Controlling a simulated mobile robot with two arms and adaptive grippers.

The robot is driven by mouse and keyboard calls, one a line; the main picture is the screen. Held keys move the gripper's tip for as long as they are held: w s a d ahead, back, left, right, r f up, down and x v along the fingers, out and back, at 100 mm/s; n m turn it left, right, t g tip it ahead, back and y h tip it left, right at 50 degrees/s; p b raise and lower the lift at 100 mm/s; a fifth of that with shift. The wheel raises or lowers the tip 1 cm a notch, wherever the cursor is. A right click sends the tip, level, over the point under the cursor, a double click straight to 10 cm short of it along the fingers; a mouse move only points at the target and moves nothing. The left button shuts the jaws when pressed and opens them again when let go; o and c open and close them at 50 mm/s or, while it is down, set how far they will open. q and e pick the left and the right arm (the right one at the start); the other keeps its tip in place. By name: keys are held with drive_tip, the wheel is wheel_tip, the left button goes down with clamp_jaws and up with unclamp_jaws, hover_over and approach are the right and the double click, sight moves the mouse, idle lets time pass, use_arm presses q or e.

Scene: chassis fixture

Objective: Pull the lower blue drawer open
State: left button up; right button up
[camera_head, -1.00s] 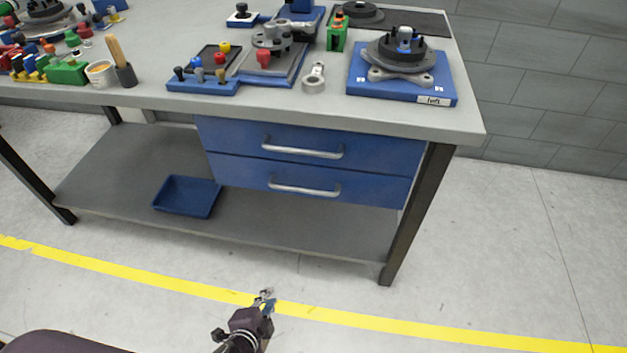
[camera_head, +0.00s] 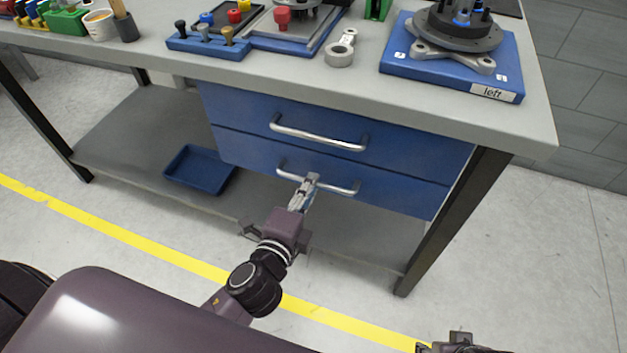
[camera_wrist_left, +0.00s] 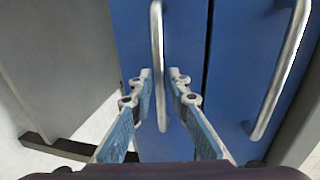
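The lower blue drawer (camera_head: 395,191) is under the worktop, its front flush with the upper drawer. Its silver bar handle (camera_head: 340,188) runs across the front. My left gripper (camera_head: 308,181) is at this handle, near its middle. In the left wrist view the lower handle (camera_wrist_left: 158,60) passes between the two fingers of my left gripper (camera_wrist_left: 160,88), which are apart with gaps on both sides. Part of the handle is hidden behind the gripper in the head view. My right gripper (camera_head: 455,345) shows only partly at the bottom edge; its fingers cannot be made out.
The upper blue drawer (camera_head: 400,145) with its own handle (camera_head: 318,136) is just above. A dark table leg (camera_head: 450,225) stands to the right. A blue bin (camera_head: 200,170) sits on the lower shelf (camera_head: 120,135) to the left. The floor in front is clear.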

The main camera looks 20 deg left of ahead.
use_arm(q)
drive_tip(key=shift+x, duration=1.1)
drive_tip(key=shift+s, duration=0.1)
clamp_jaws()
